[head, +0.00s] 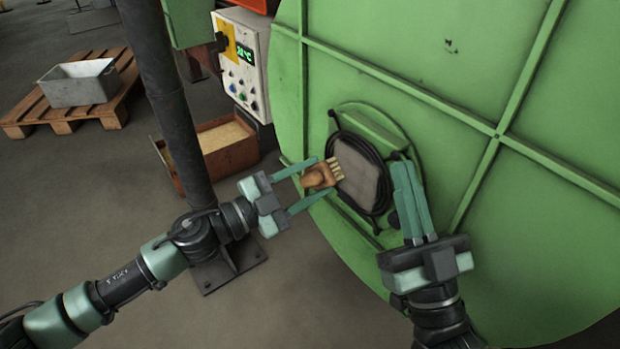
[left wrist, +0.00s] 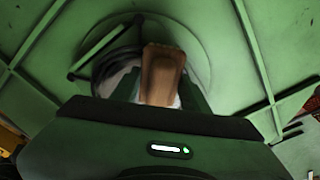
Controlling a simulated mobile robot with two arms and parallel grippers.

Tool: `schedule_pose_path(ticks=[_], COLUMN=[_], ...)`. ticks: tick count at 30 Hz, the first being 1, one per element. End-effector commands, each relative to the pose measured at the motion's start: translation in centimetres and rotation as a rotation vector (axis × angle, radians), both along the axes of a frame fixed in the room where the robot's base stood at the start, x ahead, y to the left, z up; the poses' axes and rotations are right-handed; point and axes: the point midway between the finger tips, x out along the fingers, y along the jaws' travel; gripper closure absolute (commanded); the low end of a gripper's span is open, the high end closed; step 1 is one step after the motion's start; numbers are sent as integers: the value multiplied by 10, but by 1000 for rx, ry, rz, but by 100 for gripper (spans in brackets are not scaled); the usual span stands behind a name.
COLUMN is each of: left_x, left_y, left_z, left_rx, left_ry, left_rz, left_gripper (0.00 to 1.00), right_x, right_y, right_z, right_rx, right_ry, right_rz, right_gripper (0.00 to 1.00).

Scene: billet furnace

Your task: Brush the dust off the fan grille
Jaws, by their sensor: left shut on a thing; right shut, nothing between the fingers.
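The fan grille (head: 362,180) is a round dark-rimmed opening on the green furnace wall, its middle covered by a grey-brown layer. My left gripper (head: 318,178) is shut on a brush (head: 320,176) with a brown wooden body and pale bristles. The bristles are at the left edge of the grille; I cannot tell whether they touch. In the left wrist view the brush (left wrist: 162,75) hides much of the grille (left wrist: 112,70). My right gripper (head: 405,165) is shut and empty at the right side of the grille, its fingers overlapping the rim.
A dark post (head: 165,90) stands on the left, close to my left arm. A control box (head: 243,65) with a green display and a rusty bin (head: 222,148) of pale grain stand behind. A metal tub (head: 78,83) sits on a wooden pallet (head: 125,70). Ribs (head: 450,105) cross the green wall.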

Motion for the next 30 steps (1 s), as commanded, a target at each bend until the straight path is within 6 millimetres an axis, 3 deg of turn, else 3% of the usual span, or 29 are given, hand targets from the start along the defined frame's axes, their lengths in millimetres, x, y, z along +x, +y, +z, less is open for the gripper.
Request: schedule_pose_path(ticks=[20, 30], left_x=[1, -7], left_y=[-5, -11], left_z=[1, 1], left_rx=[-1, 0], left_ry=[0, 1], left_rz=[-1, -1], left_gripper=[87, 87], right_x=[8, 24], right_y=[1, 1], right_z=[-8, -35], right_rx=[-20, -68], right_ry=[64, 226], right_rz=[-3, -13], right_gripper=[100, 100])
